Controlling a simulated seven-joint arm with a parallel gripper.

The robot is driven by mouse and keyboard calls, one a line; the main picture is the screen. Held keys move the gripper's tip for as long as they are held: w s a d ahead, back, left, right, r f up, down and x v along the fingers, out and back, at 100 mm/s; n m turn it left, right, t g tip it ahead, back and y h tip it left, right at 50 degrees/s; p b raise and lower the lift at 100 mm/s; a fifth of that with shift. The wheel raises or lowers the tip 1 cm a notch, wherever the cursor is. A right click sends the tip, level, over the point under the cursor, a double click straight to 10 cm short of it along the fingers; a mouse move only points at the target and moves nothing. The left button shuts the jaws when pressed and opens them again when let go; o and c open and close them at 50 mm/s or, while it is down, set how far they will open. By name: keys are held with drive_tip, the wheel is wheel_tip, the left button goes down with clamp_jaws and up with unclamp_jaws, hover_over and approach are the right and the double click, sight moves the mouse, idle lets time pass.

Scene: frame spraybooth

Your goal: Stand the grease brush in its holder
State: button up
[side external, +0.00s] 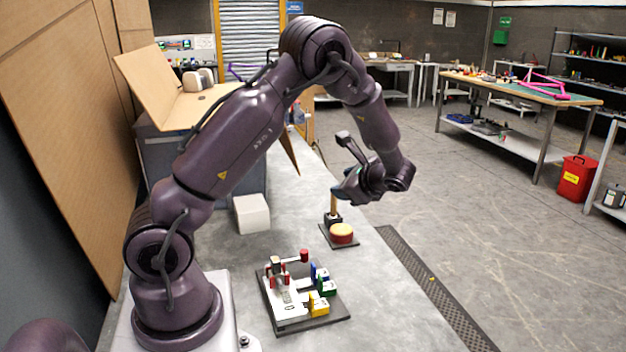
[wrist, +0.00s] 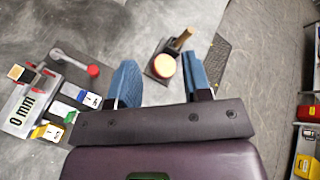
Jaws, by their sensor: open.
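The grease brush, seen as a wooden handle (side external: 334,206), stands upright in a small black block, its holder (side external: 333,219). Its bristles are not visible. In the wrist view the handle (wrist: 182,39) rises from the dark holder (wrist: 169,48), leaning up and right in the picture. My gripper (side external: 343,193) is open and empty, close to the handle's top in the side view; I cannot tell whether they touch. In the wrist view my gripper (wrist: 161,80) has its two blue fingers spread apart, with the handle beyond them and not between them.
A yellow-topped red round pad (side external: 342,232) shares the holder's dark base plate (side external: 325,236). A clamp fixture (side external: 288,307) with a red knob and coloured blocks stands nearer the camera. A white block (side external: 251,213) and an open cardboard box (side external: 160,85) are left. Bench surface between is clear.

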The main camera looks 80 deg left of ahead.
drive_tip(key=s+d+r+n+t+h, duration=0.2)
drive_tip(key=s+d+r+t+h, duration=0.1)
drive_tip(key=d, duration=0.5)
drive_tip(key=s+d+r+n+t+h, duration=0.3)
drive_tip(key=s+d+r+h, duration=0.2)
drive_tip(key=d, duration=0.4)
drive_tip(key=s+d+r+n+t+h, duration=0.3)
drive_tip(key=s+d+r+h, duration=0.1)
drive_tip(key=s+d+r, duration=0.2)
drive_tip(key=s+d, duration=0.1)
drive_tip(key=d, duration=0.1)
drive_tip(key=shift+d+r, duration=0.15)
drive_tip(key=shift+d, duration=0.25)
